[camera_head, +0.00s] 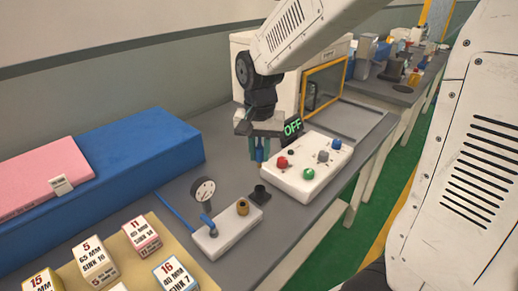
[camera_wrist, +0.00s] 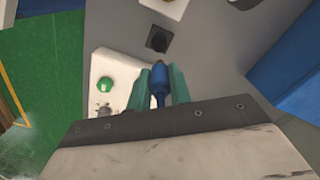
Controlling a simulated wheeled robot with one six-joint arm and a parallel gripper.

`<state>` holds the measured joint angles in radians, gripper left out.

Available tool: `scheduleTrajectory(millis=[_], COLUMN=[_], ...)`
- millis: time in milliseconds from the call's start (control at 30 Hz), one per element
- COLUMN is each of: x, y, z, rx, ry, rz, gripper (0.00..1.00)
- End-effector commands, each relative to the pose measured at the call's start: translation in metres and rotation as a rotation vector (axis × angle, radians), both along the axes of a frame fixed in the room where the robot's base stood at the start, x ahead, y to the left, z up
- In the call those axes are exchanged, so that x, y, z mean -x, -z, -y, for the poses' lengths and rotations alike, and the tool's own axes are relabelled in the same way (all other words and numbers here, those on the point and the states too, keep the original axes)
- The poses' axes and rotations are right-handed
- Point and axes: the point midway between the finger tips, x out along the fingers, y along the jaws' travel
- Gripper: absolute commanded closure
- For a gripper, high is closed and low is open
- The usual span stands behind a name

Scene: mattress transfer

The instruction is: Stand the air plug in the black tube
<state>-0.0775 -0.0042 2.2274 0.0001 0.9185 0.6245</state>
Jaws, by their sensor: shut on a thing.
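My gripper (camera_head: 259,150) is shut on the blue air plug (camera_head: 259,156) and holds it upright, above the bench. In the wrist view, the plug (camera_wrist: 158,86) sits between the two teal fingers (camera_wrist: 159,78), its brass-coloured tip pointing up the picture. The black tube (camera_head: 260,194) stands on a small dark base on the bench, lower in the head view than the plug and apart from it. The tube (camera_wrist: 158,40) also shows in the wrist view, beyond the plug's tip. Its opening is too dark to see into.
A white box with coloured knobs (camera_head: 313,172) and an OFF display stands right of the tube. A white block (camera_head: 226,232) with a gauge and brass fitting is left of it. A blue mattress (camera_head: 130,158), pink block and numbered cubes lie further left.

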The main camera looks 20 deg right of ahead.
Motion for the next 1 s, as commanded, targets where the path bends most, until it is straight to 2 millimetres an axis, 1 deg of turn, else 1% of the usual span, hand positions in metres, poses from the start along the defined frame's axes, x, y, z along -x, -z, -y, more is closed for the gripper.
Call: scheduleTrajectory(millis=[167,500,700,1000], x=[0.001,0.002,0.002,0.002], y=[0.005,0.037,0.052,0.059], z=[0.0,0.001,0.001,0.001], rx=[0.0,0.0,0.0,0.0], ry=[0.001,0.003,0.003,0.003], rz=[0.0,-0.002,-0.001,0.0], gripper=[1.0,1.0,1.0,1.0])
